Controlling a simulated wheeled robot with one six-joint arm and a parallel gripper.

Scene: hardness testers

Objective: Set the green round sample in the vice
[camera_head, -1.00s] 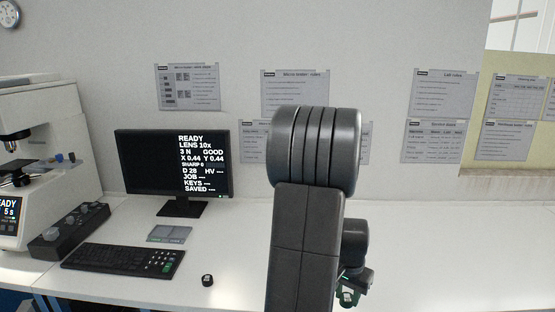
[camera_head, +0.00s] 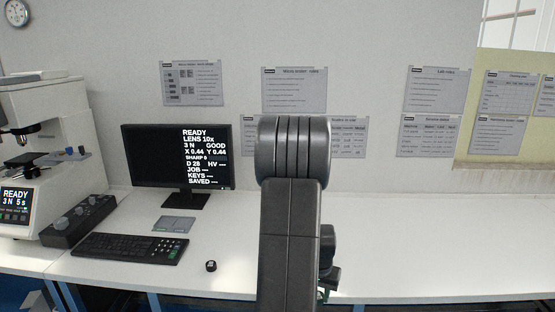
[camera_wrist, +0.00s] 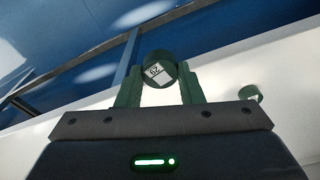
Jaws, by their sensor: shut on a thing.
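The green round sample (camera_wrist: 155,66), with a white label marked with figures, sits between the two green fingers of my gripper (camera_wrist: 160,78) in the wrist view. My gripper is shut on it and holds it clear of the surfaces below. In the head view my gripper is almost wholly hidden behind my own arm; only a bit of green shows low at the arm's right. The hardness tester (camera_head: 45,150) stands at the far left of the head view, with a dark stage (camera_head: 25,160) under its lens. I cannot make out the vice clearly.
On the white bench (camera_head: 430,250) stand a control box (camera_head: 78,220), a keyboard (camera_head: 130,246), a monitor (camera_head: 178,158) and a small dark round object (camera_head: 211,266). The bench's right side is clear.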

